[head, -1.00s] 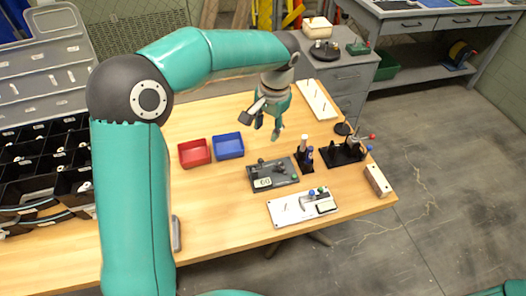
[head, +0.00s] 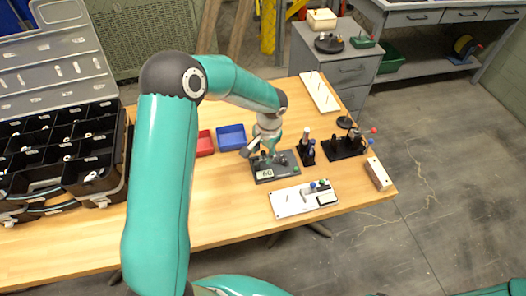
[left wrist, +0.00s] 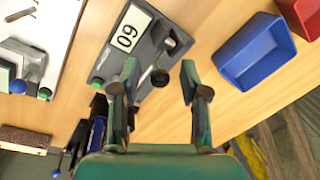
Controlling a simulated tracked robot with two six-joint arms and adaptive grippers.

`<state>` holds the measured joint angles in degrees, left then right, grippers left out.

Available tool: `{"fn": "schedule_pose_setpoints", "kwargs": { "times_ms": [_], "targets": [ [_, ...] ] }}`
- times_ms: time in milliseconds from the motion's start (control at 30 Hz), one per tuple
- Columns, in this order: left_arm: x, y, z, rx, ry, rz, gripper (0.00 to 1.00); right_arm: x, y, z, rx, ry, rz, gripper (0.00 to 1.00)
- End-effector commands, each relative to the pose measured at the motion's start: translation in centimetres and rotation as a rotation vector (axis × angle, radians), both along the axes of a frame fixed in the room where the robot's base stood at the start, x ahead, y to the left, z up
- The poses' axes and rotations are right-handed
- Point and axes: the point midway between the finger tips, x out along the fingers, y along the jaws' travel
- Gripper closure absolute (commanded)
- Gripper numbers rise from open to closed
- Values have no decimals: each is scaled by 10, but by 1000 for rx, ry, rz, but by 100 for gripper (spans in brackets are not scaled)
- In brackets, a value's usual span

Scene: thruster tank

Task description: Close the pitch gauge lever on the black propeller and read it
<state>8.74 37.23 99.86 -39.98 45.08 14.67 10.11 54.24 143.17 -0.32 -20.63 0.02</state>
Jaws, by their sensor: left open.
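A dark grey fixture (head: 288,177) with a white label reading 60 (head: 265,174) and a green knob (head: 296,168) lies on the wooden table. It also shows in the left wrist view (left wrist: 110,62), with a black round knob (left wrist: 160,78) on it. I cannot tell for sure which part is the gauge lever or the black propeller. My left gripper (head: 264,156) is low over the fixture's far left part. In the left wrist view its fingers (left wrist: 159,82) are apart, with the black knob between them in the picture; contact is unclear. My right gripper is out of view.
Red (head: 205,143) and blue (head: 231,137) bins stand left of the fixture. A white plate (head: 290,207) lies in front. A black bottle holder (head: 306,154) and black stand (head: 343,150) are to the right. A long white board (head: 318,92) lies behind.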

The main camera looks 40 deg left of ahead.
Motion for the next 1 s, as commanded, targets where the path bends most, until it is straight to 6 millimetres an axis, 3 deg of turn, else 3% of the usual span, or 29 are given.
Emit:
{"fn": "schedule_pose_setpoints", "kwargs": {
  "times_ms": [400, 667, 1000],
  "targets": [
    [0, 1, -8, 0, 0, 0, 55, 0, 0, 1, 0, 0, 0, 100],
    [0, 1, -8, 0, 0, 0, 98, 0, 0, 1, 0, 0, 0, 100],
    [0, 1, -8, -1, -1, -1, 100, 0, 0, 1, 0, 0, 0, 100]
  ]
}}
